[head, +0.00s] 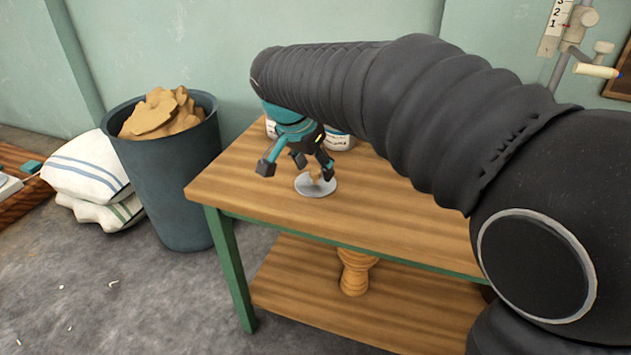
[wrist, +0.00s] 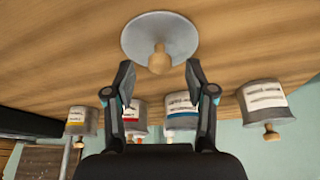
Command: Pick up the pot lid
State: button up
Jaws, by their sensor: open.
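The pot lid, a round grey disc with a wooden knob, lies flat on the wooden table top (head: 235,185). The lid (head: 317,190) shows just below my gripper (head: 297,168) in the head view. In the wrist view the lid (wrist: 178,38) is at the top centre, its knob (wrist: 159,60) pointing towards my fingers. My gripper (wrist: 160,72) is open and empty, with the knob near the line between its fingertips and clear space on both sides. I cannot tell the exact height of the fingertips over the lid. In the head view a finger partly hides the knob.
Several labelled tins stand on the table, among them one at right in the wrist view (wrist: 264,98); my gripper partly hides two in the head view (head: 340,140). A dark bin (head: 170,180) stands left of the table. A turned wooden piece (head: 355,272) sits on the lower shelf.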

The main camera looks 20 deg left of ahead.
jog(key=shift+x, duration=1.2)
grip_shut()
jog(key=shift+r, duration=0.45)
jog(key=r, duration=0.3)
jog(key=shift+d+r, duration=0.3)
jog(key=shift+r, duration=0.1)
jog(key=s+d+r, duration=0.1)
jog(key=d+r, duration=0.5)
jog(key=d, duration=0.5)
jog(key=shift+r, duration=0.2)
jog(key=shift+s, duration=0.1)
